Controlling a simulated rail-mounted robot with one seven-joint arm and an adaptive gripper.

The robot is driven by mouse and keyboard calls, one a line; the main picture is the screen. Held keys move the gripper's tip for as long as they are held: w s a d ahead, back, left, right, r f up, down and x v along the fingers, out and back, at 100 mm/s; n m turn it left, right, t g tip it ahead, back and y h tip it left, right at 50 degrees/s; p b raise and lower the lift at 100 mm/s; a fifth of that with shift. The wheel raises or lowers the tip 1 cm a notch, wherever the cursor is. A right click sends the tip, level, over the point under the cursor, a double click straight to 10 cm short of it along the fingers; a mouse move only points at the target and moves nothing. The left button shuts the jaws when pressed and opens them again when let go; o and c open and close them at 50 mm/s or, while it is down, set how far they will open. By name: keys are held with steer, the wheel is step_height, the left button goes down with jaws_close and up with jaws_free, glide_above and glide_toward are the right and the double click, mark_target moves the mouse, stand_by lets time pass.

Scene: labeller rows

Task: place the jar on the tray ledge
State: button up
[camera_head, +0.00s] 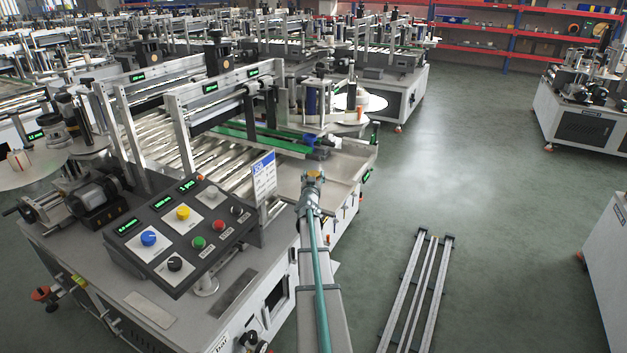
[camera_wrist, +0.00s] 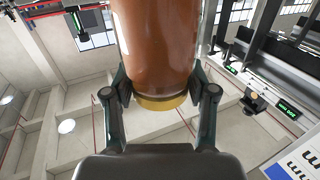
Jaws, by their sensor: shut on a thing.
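A brown jar (camera_wrist: 158,45) with a gold lid (camera_wrist: 160,103) fills the upper middle of the wrist view. My gripper (camera_wrist: 160,88) is shut on it, one finger on each side near the lid end. The jar's far end runs out of the picture. In the head view my gripper (camera_head: 313,179) is small, at the end of my arm, beside the front edge of the labeller. The metal tray ledge (camera_head: 348,160) lies just behind and to the right of it. The jar is too small to make out clearly there.
A control panel (camera_head: 180,235) with coloured buttons and a blue-and-white sign (camera_head: 264,176) stand left of my arm. A green guide rail (camera_head: 262,137) and rollers lie behind. Rails (camera_head: 418,290) lie on the floor at right, with open floor (camera_head: 480,150) beyond.

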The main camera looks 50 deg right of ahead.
steer(key=shift+f, duration=0.3)
steer(key=o, duration=1.4)
steer(key=shift+o, duration=0.2)
steer(key=shift+r, duration=0.1)
